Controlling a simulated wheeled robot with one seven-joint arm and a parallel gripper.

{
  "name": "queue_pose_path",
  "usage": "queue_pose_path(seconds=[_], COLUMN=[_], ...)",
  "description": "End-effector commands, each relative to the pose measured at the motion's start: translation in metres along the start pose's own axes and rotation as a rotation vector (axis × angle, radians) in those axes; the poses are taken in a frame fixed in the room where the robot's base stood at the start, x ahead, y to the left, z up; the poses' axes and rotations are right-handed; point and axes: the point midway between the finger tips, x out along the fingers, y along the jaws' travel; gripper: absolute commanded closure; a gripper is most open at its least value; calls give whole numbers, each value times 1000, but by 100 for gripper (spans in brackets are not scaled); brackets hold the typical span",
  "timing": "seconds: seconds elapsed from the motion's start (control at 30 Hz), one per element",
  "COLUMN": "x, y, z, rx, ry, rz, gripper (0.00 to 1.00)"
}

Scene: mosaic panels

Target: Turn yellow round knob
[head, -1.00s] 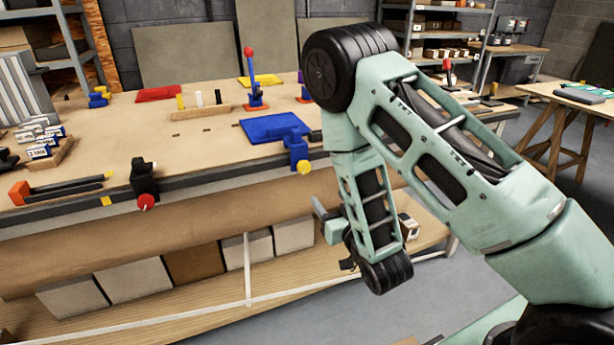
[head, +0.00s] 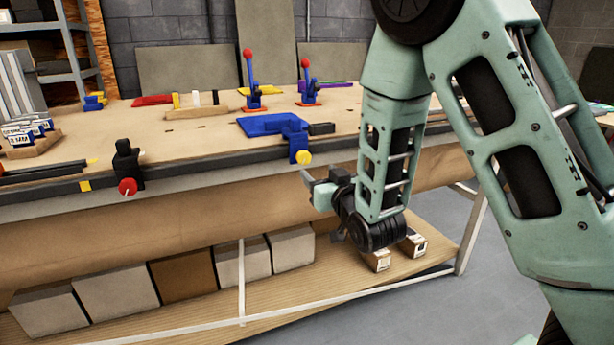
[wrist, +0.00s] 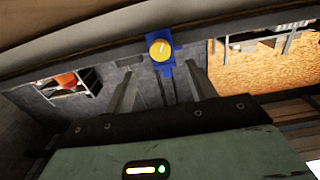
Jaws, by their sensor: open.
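The yellow round knob (head: 304,158) sits on the front of a blue clamp (head: 299,142) at the front edge of the workbench (head: 221,135). In the wrist view the yellow knob (wrist: 161,50) is near the top middle, with the blue clamp (wrist: 166,68) around it. My gripper (head: 308,186) is below the knob in the head view, in front of the bench edge and apart from the knob. In the wrist view its two fingers (wrist: 160,92) are spread and nothing is between them. The exact distance to the knob is hard to tell.
A black clamp with a red knob (head: 127,187) is on the bench edge to the left. Blue levers with red balls (head: 249,75) stand on the bench. The space in front of the bench is free.

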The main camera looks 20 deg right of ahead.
Motion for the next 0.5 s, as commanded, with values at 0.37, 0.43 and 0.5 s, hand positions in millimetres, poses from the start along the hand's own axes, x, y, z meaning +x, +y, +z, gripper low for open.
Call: queue_pose_path(seconds=[0.37, 0.43, 0.5], x=[70, 76, 81], y=[0, 0, 0], z=[-1, 0, 0], rx=[0, -1, 0], ry=[0, -1, -1], rz=[0, 0, 0], gripper=[44, 44, 44])
